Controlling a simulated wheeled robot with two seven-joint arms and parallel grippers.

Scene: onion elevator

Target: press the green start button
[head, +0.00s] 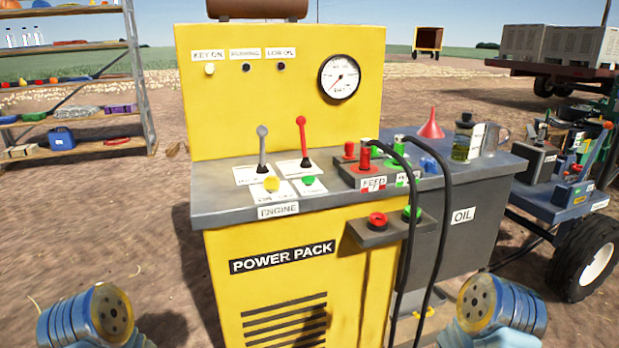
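A yellow power pack (286,262) stands in front of me. On its grey ledge, above the ENGINE label (278,210), a green button (308,180) sits on a small white plate, right of a yellow button (271,184). Another green button (413,213) is on a grey box (378,235) on the front right, beside a red button (377,220) and partly behind a black hose. The small print by the buttons is too small to read, so I cannot tell which is start. Neither gripper is in view; only parts of my arms show at the bottom corners.
Grey and red levers (302,140) rise behind the ENGINE buttons. A red funnel (431,124) and bottle stand on the OIL cabinet (485,240). Shelves (146,110) stand left; open dirt lies between.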

